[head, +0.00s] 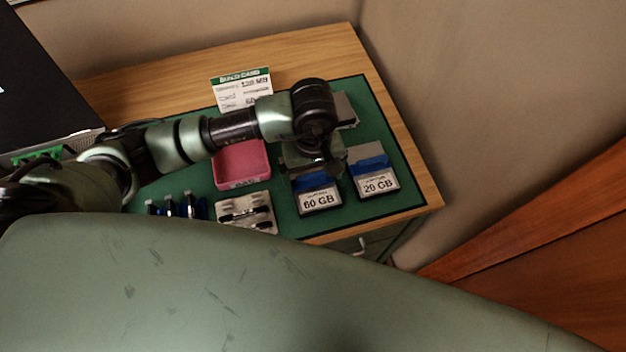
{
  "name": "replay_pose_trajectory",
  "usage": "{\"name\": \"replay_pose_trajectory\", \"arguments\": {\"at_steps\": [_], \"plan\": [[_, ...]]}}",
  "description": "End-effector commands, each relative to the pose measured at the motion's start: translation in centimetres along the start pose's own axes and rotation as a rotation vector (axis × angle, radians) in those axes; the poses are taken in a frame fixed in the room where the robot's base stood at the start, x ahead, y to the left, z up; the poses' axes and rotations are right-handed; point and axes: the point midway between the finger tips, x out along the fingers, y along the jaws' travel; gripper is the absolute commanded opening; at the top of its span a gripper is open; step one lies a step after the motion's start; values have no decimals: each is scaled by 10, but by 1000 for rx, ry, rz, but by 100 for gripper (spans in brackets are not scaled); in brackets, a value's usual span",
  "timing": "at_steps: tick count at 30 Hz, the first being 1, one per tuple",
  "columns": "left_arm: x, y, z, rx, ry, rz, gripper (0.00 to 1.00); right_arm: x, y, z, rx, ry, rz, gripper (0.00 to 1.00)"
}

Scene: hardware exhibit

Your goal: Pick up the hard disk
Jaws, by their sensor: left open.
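Two blue holders with white labels stand at the right of the green mat. One reads "60 GB" (320,200), the other "20 GB" (377,184). A flat grey piece, seemingly a hard disk (365,152), shows at the back of the 20 GB holder. Another grey piece (346,109) shows behind my wrist, mostly hidden. My left arm reaches in from the left, and my left gripper (313,172) points down over the 60 GB holder. It is open. Its fingertips and whatever is between them are hard to make out. My right gripper is not in view.
A pink tray (240,165) lies left of the gripper, with a "BUILD CARD" sign (240,88) behind it. A pale holder (246,212) and dark blue items (178,207) lie along the front. The wooden table edge (425,185) and wall are close on the right.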

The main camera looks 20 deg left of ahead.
Motion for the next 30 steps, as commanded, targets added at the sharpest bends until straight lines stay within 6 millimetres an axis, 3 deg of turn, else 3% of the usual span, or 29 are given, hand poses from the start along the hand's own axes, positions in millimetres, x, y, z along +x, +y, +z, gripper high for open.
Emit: {"name": "replay_pose_trajectory", "arguments": {"at_steps": [2,6,20,26,30], "plan": [[0,0,0,0,0,0,95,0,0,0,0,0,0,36],[0,0,0,0,0,0,68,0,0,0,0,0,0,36],[-9,1,-1,-2,2,3,68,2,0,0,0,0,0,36],[-36,2,-2,0,6,6,68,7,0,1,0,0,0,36],[-69,2,-2,1,7,8,68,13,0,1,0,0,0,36]]}}
